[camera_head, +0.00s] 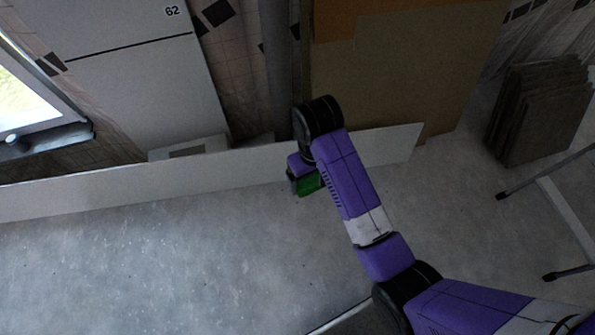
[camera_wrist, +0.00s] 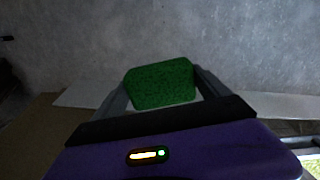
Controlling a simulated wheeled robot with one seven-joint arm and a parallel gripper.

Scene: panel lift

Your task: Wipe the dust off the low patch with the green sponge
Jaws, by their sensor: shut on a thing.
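The green sponge (camera_head: 309,185) is held by my gripper (camera_head: 303,172), low over the grey floor in front of a long white board. In the wrist view the sponge (camera_wrist: 160,84) sits between the two grey fingers of my gripper (camera_wrist: 163,88), which are shut on it. I cannot tell whether the sponge touches the floor. A paler, speckled area (camera_head: 150,245) shows on the floor to the left, but I cannot tell for certain whether it is the dusty low patch. My arm hides some floor to the right of the sponge.
The long white board (camera_head: 120,188) stands on edge along the wall side. Behind it are a grey panel marked 62 (camera_head: 150,95) and brown sheets (camera_head: 400,70). A stack of grey slabs (camera_head: 540,110) and metal legs (camera_head: 550,175) are at right. The left floor is clear.

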